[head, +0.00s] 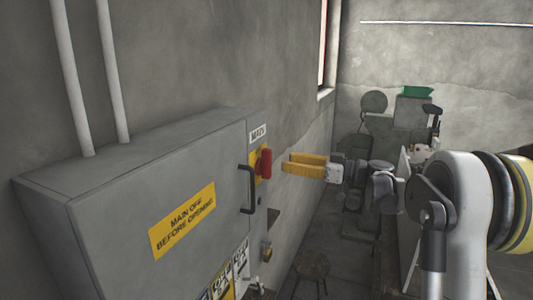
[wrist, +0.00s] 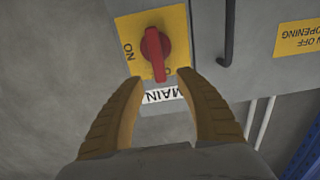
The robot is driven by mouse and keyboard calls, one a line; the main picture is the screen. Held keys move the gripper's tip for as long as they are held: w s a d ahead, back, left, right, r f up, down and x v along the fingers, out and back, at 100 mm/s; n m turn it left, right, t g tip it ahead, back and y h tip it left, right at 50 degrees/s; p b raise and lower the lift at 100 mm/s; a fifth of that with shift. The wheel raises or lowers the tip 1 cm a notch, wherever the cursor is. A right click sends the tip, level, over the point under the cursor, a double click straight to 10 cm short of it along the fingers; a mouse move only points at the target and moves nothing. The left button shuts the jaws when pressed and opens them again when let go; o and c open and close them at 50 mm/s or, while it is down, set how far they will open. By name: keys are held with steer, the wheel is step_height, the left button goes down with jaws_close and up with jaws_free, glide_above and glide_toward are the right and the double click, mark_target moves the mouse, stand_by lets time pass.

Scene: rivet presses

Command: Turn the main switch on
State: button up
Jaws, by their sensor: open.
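The main switch is a red rotary handle (head: 263,163) on a yellow plate, at the right end of the grey electrical box in the head view. In the wrist view the red handle (wrist: 156,54) sits on the yellow plate (wrist: 129,27), with "ON" at its left and the "MAIN" label (wrist: 164,96) below it. The handle lies nearly along the picture's vertical, slightly tilted. My gripper (head: 284,164) has yellow fingers pointing at the switch. In the wrist view my gripper (wrist: 157,78) is open, with the handle's lower end between and beyond the fingertips, apparently untouched.
The grey box (head: 110,220) has a black door handle (head: 248,189) close beside the switch, and a padlock (head: 267,250) below. Conduits (head: 70,80) rise above the box. A stool (head: 312,268) stands on the floor, and machinery (head: 400,120) is at the back.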

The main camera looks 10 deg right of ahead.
mark_target(271, 158)
steer(key=p+x, duration=0.1)
steer(key=x, duration=0.7)
steer(key=shift+w+d, duration=0.1)
steer(key=shift+d, duration=0.05)
jaws_close()
